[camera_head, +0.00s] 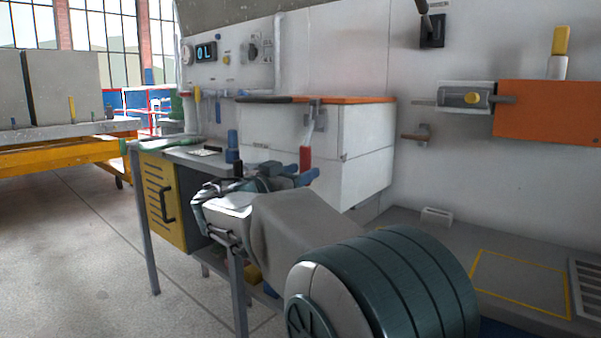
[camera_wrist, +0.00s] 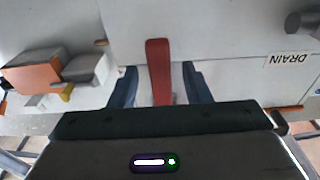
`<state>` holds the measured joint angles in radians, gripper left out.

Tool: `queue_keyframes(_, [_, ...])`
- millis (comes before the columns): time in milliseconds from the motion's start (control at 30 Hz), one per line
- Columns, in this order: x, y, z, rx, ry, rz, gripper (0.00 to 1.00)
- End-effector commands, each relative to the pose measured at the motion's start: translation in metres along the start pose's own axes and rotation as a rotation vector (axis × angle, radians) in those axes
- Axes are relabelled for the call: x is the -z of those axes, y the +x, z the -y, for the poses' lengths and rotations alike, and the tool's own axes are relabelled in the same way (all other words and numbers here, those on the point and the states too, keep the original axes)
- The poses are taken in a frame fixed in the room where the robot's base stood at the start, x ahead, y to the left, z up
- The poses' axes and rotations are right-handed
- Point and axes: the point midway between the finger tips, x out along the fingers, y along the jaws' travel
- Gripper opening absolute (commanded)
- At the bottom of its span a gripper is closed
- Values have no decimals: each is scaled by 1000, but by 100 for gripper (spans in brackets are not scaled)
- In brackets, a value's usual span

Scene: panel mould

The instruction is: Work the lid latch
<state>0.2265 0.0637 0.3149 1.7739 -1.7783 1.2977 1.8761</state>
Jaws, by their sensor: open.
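The lid latch on the front of the white box has a red handle (camera_head: 306,156) hanging down from a grey metal bracket (camera_head: 316,112) at the lid edge. The box's lid (camera_head: 350,100) lies flat and closed, with an orange and dark edge. My gripper (camera_head: 301,172) is open at the handle's lower part. In the wrist view the red handle (camera_wrist: 158,70) stands between my two blue fingers, with a gap on each side.
A grey bench (camera_head: 180,154) with a yellow cabinet door (camera_head: 161,200) is left of the box. A wall panel with gauges (camera_head: 205,52) is behind. An orange plate (camera_head: 547,112) and a slide bolt (camera_head: 467,98) are on the right wall. The right-hand worktop (camera_head: 450,236) is mostly clear.

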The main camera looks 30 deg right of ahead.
Motion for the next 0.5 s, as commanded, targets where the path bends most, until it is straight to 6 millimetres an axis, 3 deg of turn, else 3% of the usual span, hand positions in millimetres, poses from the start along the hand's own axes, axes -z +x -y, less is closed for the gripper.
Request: queue_keyframes(500, [2,-104,1,5,-1,-1,44])
